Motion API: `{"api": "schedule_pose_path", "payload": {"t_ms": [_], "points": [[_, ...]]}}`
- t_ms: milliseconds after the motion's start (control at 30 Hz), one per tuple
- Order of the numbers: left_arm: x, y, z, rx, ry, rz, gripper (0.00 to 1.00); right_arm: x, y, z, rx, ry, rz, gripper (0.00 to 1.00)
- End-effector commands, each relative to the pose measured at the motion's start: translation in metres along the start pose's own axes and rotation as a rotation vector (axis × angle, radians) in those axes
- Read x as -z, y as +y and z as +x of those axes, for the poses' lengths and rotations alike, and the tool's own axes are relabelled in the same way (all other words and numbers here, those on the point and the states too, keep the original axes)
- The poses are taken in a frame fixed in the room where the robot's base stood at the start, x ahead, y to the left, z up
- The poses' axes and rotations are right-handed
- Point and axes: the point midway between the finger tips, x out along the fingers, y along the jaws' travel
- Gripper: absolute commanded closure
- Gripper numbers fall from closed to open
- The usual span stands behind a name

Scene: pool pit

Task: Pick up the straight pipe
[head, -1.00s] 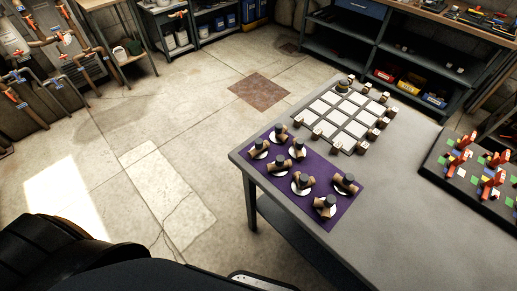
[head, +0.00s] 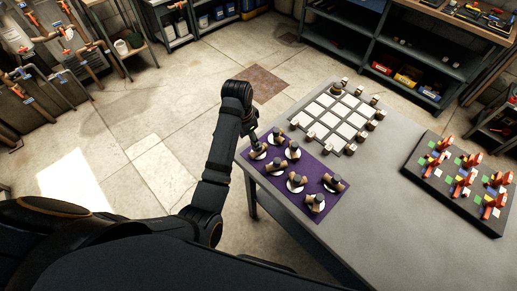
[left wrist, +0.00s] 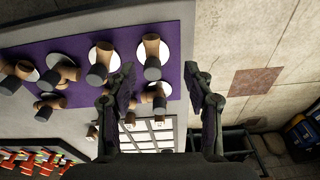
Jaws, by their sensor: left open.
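Several brown pipe pieces with dark ends stand on white discs on a purple mat (head: 272,176); I cannot tell which is the straight pipe. The pieces at the mat's far left corner (head: 258,153) are nearest my left gripper (head: 253,137), which is above that corner, partly hidden by its arm. In the left wrist view the open, empty jaws (left wrist: 163,84) frame one piece (left wrist: 158,97), with another (left wrist: 151,56) above it in the picture. Both appear beyond the fingertips, apart from them. My right gripper is out of view.
The grey table (head: 380,185) also bears a grid of white tiles (head: 338,115) ringed by small blocks, and a dark board (head: 461,178) with red fittings at the right. Shelves (head: 360,40) line the back. The floor left of the table is clear.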

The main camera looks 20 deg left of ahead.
Motion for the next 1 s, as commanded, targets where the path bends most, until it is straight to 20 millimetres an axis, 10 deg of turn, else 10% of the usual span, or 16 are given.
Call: {"api": "schedule_pose_path", "payload": {"t_ms": [267,1000], "points": [[0.028,0.005,-0.041,-0.034,-0.007,0.109,0.48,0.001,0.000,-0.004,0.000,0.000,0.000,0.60],[0.027,0.011,0.044,-0.035,-0.010,0.106,0.48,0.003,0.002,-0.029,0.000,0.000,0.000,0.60]]}}
